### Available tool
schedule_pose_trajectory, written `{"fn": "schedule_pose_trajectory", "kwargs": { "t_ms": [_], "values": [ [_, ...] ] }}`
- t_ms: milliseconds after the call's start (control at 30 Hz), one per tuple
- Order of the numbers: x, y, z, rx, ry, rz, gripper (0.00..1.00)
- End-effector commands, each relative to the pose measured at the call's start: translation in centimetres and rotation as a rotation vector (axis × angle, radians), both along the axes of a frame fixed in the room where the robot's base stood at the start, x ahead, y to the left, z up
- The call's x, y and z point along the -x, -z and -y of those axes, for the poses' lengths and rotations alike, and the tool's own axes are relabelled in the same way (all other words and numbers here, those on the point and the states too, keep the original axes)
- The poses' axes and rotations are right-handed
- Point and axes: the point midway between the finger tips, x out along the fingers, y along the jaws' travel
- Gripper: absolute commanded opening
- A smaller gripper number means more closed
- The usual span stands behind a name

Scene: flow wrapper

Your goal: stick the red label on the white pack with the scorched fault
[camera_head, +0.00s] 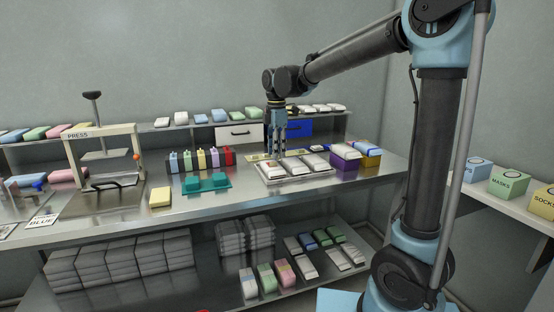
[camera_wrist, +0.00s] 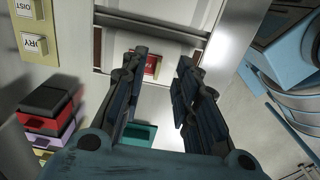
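My gripper (camera_head: 277,152) hangs above the left end of a shallow tray (camera_head: 298,179) on the steel bench. White packs lie in a row in the tray, among them a left one (camera_head: 273,170), a middle one (camera_head: 294,166) and a right one (camera_head: 315,162). In the wrist view my gripper's fingers (camera_wrist: 161,62) stand apart. A red label (camera_wrist: 152,67) with pale print shows between them, close to the left fingertip, at the near end of a white pack (camera_wrist: 150,44). I cannot tell whether it touches the pack. No scorch mark can be made out.
Colored dispensers (camera_head: 202,159) and a teal holder (camera_head: 206,182) stand left of the tray. Purple and yellow bins (camera_head: 345,163) with packs stand to its right. A press (camera_head: 104,160) is at the far left. A shelf with packs and a blue bin (camera_head: 298,129) runs behind.

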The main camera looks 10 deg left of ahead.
Motion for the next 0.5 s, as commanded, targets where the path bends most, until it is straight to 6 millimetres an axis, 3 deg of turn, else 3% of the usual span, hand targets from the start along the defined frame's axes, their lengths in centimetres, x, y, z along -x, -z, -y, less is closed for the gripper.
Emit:
{"fn": "schedule_pose_trajectory", "kwargs": {
  "t_ms": [300,500],
  "values": [
    [-0.1,-5.6,0.0,0.000,0.000,0.000,0.28],
    [-0.1,-7.4,0.0,0.000,0.000,-0.001,0.28]
  ]
}}
